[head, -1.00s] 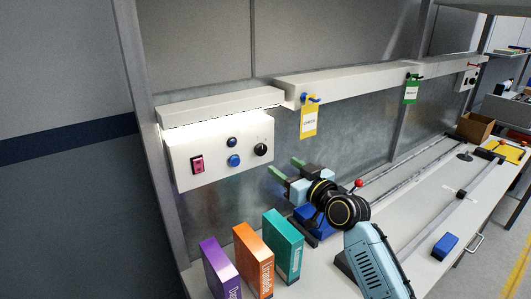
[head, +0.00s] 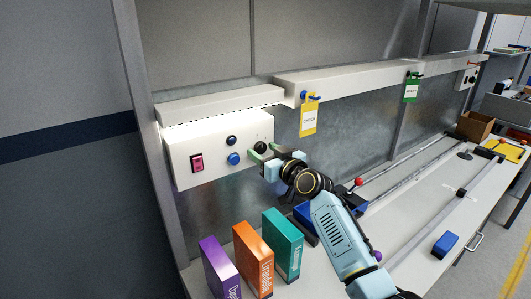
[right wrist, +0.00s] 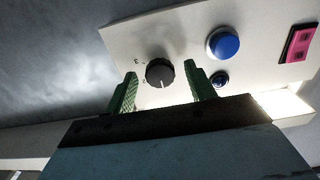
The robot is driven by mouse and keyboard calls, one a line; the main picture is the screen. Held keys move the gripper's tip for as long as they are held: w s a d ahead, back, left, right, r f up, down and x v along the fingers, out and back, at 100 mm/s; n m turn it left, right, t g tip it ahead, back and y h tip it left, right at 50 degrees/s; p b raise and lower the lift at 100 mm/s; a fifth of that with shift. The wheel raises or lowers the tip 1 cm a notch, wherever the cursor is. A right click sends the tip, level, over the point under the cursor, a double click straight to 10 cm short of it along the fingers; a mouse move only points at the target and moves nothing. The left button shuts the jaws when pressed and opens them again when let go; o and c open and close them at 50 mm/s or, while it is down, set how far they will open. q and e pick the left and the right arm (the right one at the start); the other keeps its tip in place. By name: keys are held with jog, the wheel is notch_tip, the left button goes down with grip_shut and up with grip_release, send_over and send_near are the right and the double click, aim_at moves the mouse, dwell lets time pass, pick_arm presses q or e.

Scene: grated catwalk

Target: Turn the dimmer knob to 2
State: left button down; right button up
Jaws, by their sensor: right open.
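The dimmer knob (head: 260,148) is round and black, at the right end of a white control panel (head: 216,165). In the right wrist view, the knob (right wrist: 160,73) has a pale pointer line running down the picture. A small 3 and what looks like a 2 are printed to its left there. My right gripper (head: 264,153) is at the panel, with its green fingers open on either side of the knob. In the right wrist view, gaps show between the knob and both fingers of my gripper (right wrist: 160,76). My left gripper is not in view.
Purple, orange (head: 253,260) and teal boxes stand below on the bench. A yellow tag (head: 308,118) hangs to the right.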

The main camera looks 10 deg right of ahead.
jog(key=shift+c, duration=0.4)
jog(key=c, duration=0.9)
jog(key=shift+m, duration=0.3)
jog(key=m, duration=0.4)
jog(key=shift+m+p, duration=0.35)
jog(key=shift+m, duration=0.05)
jog(key=m+p, duration=0.1)
jog(key=m, duration=0.5)
jog(key=shift+m, duration=0.3)
jog(key=o, duration=1)
